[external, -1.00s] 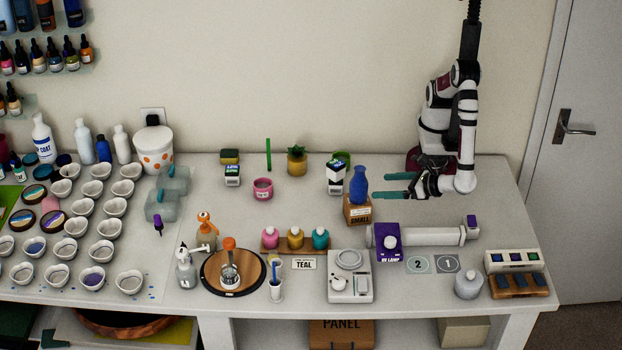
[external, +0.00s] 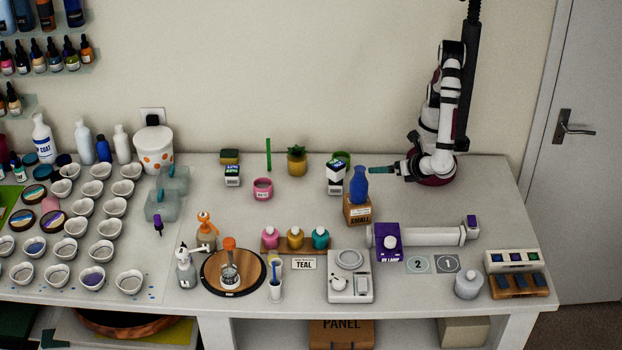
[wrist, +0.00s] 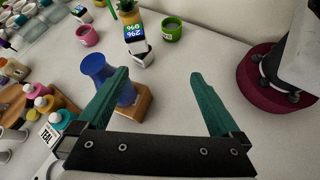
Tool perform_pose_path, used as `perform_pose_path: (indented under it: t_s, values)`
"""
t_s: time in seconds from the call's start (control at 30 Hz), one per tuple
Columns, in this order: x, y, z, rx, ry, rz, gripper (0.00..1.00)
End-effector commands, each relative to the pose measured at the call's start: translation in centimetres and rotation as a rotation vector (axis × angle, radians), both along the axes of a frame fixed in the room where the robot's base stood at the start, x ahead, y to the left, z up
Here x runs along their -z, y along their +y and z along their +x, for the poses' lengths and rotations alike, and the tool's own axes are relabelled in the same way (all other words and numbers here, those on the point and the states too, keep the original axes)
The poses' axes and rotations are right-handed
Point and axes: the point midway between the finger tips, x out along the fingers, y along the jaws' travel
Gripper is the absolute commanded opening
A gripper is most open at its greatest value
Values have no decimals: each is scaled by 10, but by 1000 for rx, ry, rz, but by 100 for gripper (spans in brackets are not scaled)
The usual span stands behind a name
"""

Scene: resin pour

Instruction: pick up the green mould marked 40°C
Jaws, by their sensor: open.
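The green mould (external: 342,157) is a small green cup at the back of the table, partly hidden behind a white box in the external view. In the wrist view the green mould (wrist: 172,32) shows whole and upright near the top centre, with a small pale label too small to read. My gripper (external: 374,170) is at the back right of the table, to the right of the mould and apart from it. In the wrist view my gripper (wrist: 157,80) has its two teal fingers wide apart with nothing between them, and the mould lies beyond their tips.
A blue vase (external: 359,186) on a wooden block (external: 357,211) stands close to my fingers. A pink cup (external: 263,189) and a potted plant (external: 297,160) stand farther left.

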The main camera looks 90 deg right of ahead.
Motion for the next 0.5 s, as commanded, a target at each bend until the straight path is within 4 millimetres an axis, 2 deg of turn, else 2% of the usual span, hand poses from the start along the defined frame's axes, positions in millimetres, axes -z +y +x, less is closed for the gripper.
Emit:
perform_pose_path:
  t_s: [0.03, 0.07, 0.1, 0.2, 0.3, 0.5]
  values:
    - [-15, -28, 13, 180, -4, 86, 100]
    - [-22, -46, 16, 307, -9, 145, 100]
    - [-31, -70, 17, 484, -22, 227, 100]
    - [-48, -116, 8, 892, -74, 413, 100]
    - [-58, -144, -6, 1227, -138, 564, 100]
    - [-70, -167, -29, 1740, -281, 802, 100]
